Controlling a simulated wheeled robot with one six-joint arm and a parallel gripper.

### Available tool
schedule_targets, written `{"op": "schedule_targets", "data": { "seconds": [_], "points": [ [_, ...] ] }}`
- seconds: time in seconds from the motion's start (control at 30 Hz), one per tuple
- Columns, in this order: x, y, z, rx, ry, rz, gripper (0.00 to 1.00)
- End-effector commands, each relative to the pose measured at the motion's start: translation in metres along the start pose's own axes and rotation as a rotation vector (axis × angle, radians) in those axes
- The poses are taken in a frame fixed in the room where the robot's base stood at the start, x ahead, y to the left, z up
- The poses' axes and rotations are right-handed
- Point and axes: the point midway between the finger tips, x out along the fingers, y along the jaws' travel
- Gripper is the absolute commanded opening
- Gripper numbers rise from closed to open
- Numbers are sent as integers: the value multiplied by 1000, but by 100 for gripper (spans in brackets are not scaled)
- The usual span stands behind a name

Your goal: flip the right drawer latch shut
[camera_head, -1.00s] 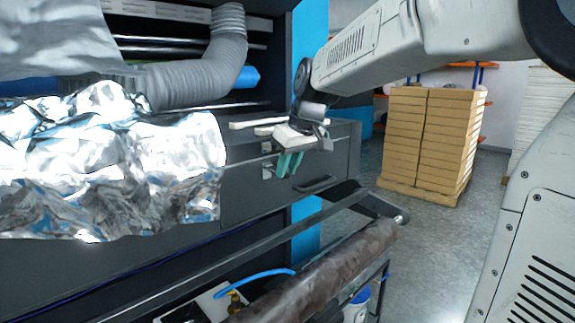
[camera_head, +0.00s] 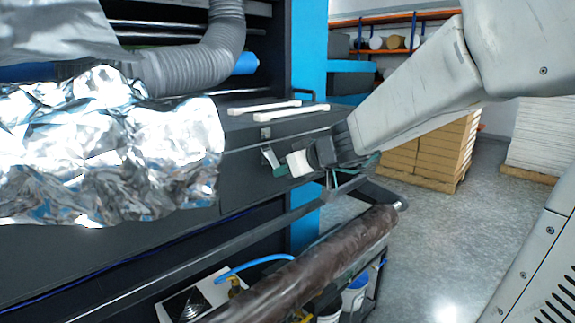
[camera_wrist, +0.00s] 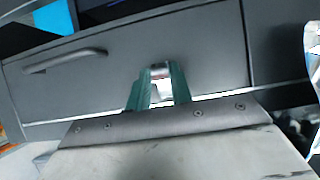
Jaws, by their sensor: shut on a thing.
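The right drawer latch (camera_head: 267,153) is a small metal piece on the dark grey drawer front (camera_head: 240,180), below a small square metal plate (camera_head: 265,133). My gripper (camera_head: 276,158) has green fingers and stands at the latch, its wrist coming in from the right. In the wrist view, my gripper (camera_wrist: 160,88) is shut on the latch (camera_wrist: 160,71), whose bright metal shows between the two fingers. The fingers and wrist partly cover the latch, so its exact angle is hard to tell. The drawer handle (camera_wrist: 65,60) shows in the wrist view.
Crumpled silver foil (camera_head: 110,150) hangs left of the drawer. Two white bars (camera_head: 290,112) lie on top of the cabinet. A dark brown roll (camera_head: 310,265) lies on a frame below. Stacked cardboard boxes (camera_head: 430,150) stand on the floor behind; the floor at right is open.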

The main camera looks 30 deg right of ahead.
Motion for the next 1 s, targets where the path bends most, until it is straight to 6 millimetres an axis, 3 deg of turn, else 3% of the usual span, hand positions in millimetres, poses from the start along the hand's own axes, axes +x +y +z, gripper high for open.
{"op": "schedule_targets", "data": {
  "seconds": [0.6,1.0],
  "points": [
    [28,0,20,7,397,-2,0],
    [47,0,21,3,666,-2,0]
  ]
}}
